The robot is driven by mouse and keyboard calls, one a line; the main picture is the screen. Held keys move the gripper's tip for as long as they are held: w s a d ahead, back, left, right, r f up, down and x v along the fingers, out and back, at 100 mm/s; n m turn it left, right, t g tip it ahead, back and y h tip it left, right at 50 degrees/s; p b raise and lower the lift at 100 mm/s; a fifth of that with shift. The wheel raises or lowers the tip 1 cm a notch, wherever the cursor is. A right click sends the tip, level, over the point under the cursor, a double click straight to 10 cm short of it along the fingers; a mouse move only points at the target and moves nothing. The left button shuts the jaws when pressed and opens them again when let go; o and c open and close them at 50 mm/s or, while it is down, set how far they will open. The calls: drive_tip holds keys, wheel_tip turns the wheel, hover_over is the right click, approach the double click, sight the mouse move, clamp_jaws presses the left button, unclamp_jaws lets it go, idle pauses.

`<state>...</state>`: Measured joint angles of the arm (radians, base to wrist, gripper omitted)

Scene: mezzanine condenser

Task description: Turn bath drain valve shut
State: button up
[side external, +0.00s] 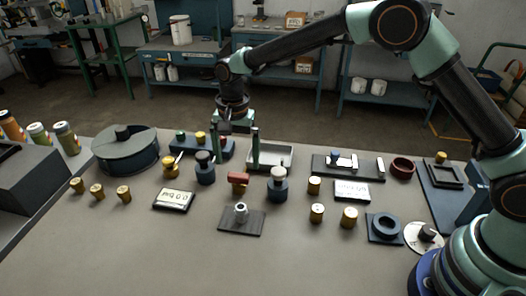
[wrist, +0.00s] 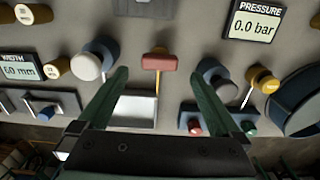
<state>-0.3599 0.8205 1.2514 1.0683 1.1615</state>
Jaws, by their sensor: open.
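A small valve with a red bar handle (side external: 239,178) on a yellow body stands mid-table. It looks like the drain valve, though no label shows on it. In the wrist view the red handle (wrist: 158,62) lies crosswise, left to right, between my fingertips in the picture. My gripper (side external: 237,148) points down above and behind the valve, its fingers spread and empty; both fingers of the gripper (wrist: 161,72) show in the wrist view. They look apart from the handle. A second, yellow valve-like fitting (side external: 170,168) with a pale lever stands left, near a round dark tub (side external: 126,155).
Blue-based knobs, one dark-topped (side external: 204,171) and one white-topped (side external: 277,186), flank the red handle closely. A pale tray (side external: 286,156) lies behind. A pressure display (side external: 174,201) and a grey plate with a fitting (side external: 243,224) sit in front. The front table is clear.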

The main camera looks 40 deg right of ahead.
sight(239, 174)
wheel_tip(239, 174, up, 8)
drive_tip(key=shift+f, duration=0.15)
idle(0.3)
drive_tip(key=s+d+r+n+t, duration=0.3)
drive_tip(key=s+d+r+n, duration=0.1)
drive_tip(key=s+d+r, duration=0.55)
drive_tip(key=s+d+n+t, duration=0.2)
drive_tip(key=s+d+n, duration=0.3)
drive_tip(key=s+d, duration=0.4)
drive_tip(key=shift+s+f+t, duration=0.3)
drive_tip(key=shift+s, duration=0.6)
